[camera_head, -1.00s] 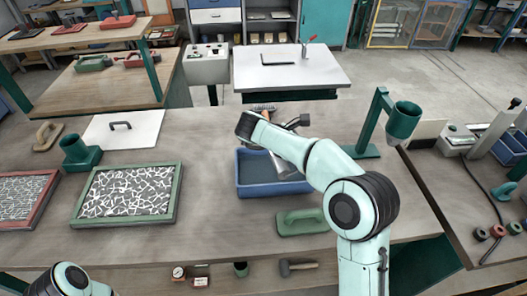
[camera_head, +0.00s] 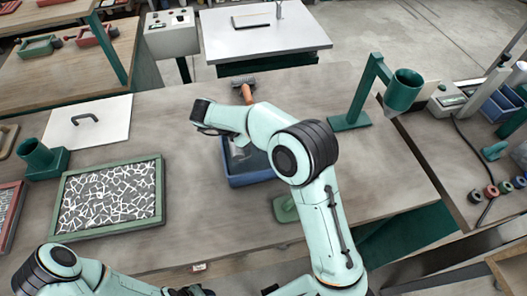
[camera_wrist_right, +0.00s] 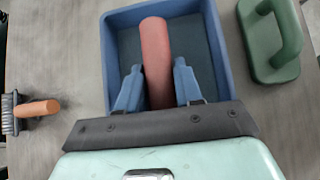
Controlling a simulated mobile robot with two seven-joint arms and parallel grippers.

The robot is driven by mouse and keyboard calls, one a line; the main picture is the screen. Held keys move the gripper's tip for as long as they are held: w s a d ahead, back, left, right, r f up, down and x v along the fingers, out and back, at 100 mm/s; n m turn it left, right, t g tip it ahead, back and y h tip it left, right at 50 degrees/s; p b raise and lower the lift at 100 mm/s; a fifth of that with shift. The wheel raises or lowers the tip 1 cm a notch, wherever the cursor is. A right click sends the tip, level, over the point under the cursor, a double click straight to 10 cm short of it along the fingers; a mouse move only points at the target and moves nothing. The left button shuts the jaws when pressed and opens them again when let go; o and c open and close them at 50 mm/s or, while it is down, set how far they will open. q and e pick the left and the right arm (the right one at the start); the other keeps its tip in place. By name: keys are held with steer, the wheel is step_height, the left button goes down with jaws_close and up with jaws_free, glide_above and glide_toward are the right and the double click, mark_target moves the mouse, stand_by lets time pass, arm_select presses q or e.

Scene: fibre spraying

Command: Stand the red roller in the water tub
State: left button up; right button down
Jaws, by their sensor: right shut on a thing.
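The water tub (camera_head: 250,181) is a blue rectangular tray on the bench, partly hidden by my right arm in the head view. It also shows in the right wrist view (camera_wrist_right: 200,28). The red roller (camera_wrist_right: 156,38) is a plain red cylinder that appears over the tub's inside in the wrist view. My right gripper (camera_wrist_right: 158,68) has its two blue fingers shut on the roller, one on each side. Whether the roller touches the tub floor cannot be told. My arm hides the roller in the head view.
A green float (camera_wrist_right: 272,42) lies close right of the tub. A brush with an orange handle (camera_wrist_right: 38,108) lies left of it in the wrist view. A green stand with a cup (camera_head: 404,90) is to the right. A framed panel of white fibres (camera_head: 108,197) lies left.

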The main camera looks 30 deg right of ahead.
steer(key=shift+w+f, duration=0.1)
steer(key=shift+f, duration=3.55)
steer(key=shift+f, duration=0.1)
steer(key=c, duration=0.7)
jaws_free()
steer(key=shift+c, duration=0.2)
steer(key=shift+r, duration=0.2)
steer(key=v, duration=1.2)
steer(key=shift+p, duration=0.4)
steer(key=shift+f, duration=0.1)
